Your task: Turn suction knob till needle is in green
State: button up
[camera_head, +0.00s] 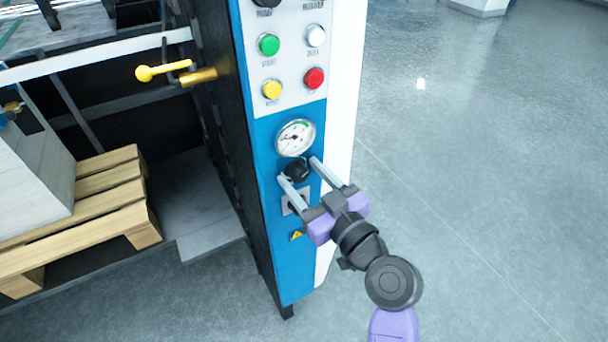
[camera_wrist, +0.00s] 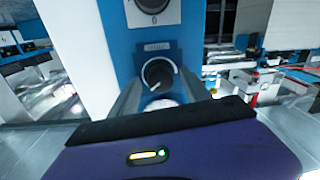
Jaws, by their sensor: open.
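The black suction knob (camera_head: 298,170) sits on the blue panel just below the round white gauge (camera_head: 296,137). The gauge has a green arc at its upper right; its thin needle seems to lie toward the left, outside the green, but is small. My gripper (camera_head: 301,172) is open, its two fingers on either side of the knob. In the wrist view the knob (camera_wrist: 158,74), with a pale pointer mark, lies between the spread fingers of my gripper (camera_wrist: 159,86). Contact with the knob cannot be told.
Above the gauge are green (camera_head: 268,45), white (camera_head: 315,36), yellow (camera_head: 272,89) and red (camera_head: 314,78) buttons. A yellow lever (camera_head: 158,72) sticks out left. A wooden pallet (camera_head: 90,205) stands lower left. Floor at right is clear.

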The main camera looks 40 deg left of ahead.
grip_shut()
